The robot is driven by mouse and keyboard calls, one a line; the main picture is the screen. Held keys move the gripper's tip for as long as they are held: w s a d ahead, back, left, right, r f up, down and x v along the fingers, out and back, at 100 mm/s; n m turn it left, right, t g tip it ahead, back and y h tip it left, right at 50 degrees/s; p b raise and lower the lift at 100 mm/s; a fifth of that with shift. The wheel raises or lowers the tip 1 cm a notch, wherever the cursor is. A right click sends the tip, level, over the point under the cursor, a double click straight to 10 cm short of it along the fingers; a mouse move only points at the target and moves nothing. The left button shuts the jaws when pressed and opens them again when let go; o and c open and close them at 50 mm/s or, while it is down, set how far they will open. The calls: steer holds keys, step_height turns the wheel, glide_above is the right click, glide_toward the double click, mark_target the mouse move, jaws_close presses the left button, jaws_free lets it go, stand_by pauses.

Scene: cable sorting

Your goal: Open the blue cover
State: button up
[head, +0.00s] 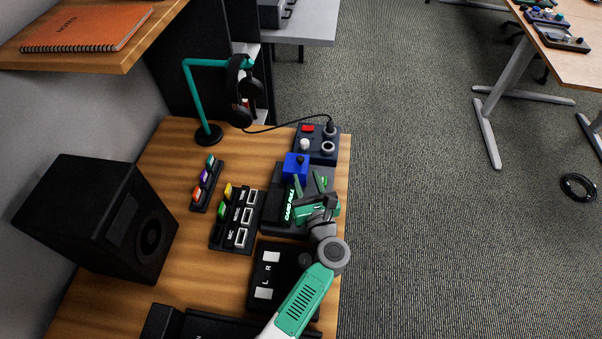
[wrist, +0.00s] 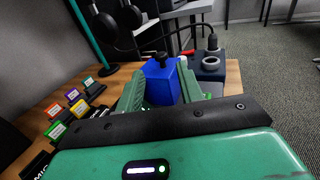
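The blue cover (head: 293,168) is a small box with a dark knob on top. It stands upright on a black device (head: 274,212) near the right side of the desk. My green gripper (head: 309,183) is over that device, with its fingers pointing at the cover. In the wrist view, the blue cover (wrist: 162,84) shows between the two open fingers of my gripper (wrist: 164,88). The fingers appear apart, with nothing held. Whether the fingertips reach alongside the cover or stop short of it, I cannot tell. The cover's lower part is partly hidden in the wrist view.
A control box (head: 316,145) with a red button and a cable is just behind the cover. A headphone stand (head: 208,134) is at the back left. Labelled cable holders (head: 235,218) and a black speaker (head: 100,215) are to the left. The desk's right edge is close.

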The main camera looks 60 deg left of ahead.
mark_target(302, 161)
steer(key=b+x, duration=0.2)
steer(key=x, duration=0.4)
steer(key=shift+w+a, duration=0.15)
steer(key=shift+a, duration=0.15)
steer(key=shift+w+a+r+b, duration=0.1)
steer(key=shift+a+b, duration=0.2)
steer(key=shift+a, duration=0.35)
steer(key=shift+c, duration=0.3)
jaws_close()
